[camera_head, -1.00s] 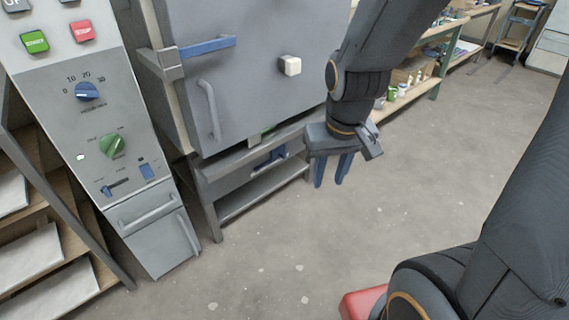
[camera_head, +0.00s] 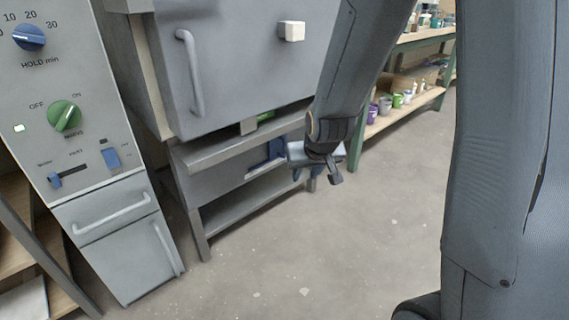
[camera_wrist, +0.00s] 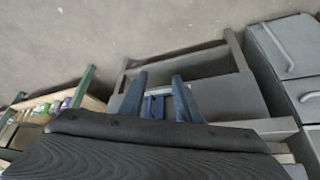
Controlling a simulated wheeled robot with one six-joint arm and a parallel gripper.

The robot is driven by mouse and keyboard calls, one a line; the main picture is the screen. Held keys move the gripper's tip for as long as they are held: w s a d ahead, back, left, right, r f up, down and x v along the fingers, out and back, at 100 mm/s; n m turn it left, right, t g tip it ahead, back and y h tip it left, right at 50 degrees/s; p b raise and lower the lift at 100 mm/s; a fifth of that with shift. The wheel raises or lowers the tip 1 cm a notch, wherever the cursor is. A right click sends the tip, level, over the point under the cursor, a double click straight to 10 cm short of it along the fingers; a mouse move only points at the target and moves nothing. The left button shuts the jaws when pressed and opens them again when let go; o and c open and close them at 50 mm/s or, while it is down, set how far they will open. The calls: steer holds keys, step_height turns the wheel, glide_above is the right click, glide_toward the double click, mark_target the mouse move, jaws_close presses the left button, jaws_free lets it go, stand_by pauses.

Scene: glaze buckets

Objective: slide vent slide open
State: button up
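The vent slide looks to be the blue piece (camera_head: 265,155) set in the grey panel under the kiln; no label on it can be read. Blue framing (camera_wrist: 157,104) also shows between my fingers in the wrist view. My gripper (camera_head: 308,172) hangs to the right of the blue piece in the head view, and its fingers are partly hidden by the wrist. In the wrist view my gripper (camera_wrist: 159,80) has its two blue fingers spread apart. I see no grip on the blue piece; whether a finger touches it cannot be told.
The grey kiln (camera_head: 245,65) stands above the panel, with a lower shelf (camera_head: 240,207) beneath. A control cabinet (camera_head: 95,130) with knobs and small blue sliders stands at left. A shelf with coloured buckets (camera_head: 385,108) is behind at right. The floor in front is clear.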

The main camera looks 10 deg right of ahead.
steer(key=w+f+t, duration=0.3)
steer(key=w, duration=0.6)
steer(key=w+f+t, duration=0.2)
steer(key=w+f, duration=0.2)
steer(key=w, duration=0.4)
steer(key=t+h, duration=0.1)
steer(key=t, duration=0.6)
glide_toward(281, 147)
steer(key=shift+w+d+r+b, duration=0.15)
steer(key=shift+w+r+b, duration=0.15)
steer(key=shift+w+b, duration=0.3)
steer(key=shift+w+d+r+b, duration=0.2)
steer(key=shift+w+r+b, duration=0.15)
steer(key=shift+w, duration=0.4)
steer(key=shift+w+d+r+b, duration=0.15)
steer(key=shift+w+r+b, duration=0.15)
steer(key=shift+w+b, duration=0.3)
jaws_close()
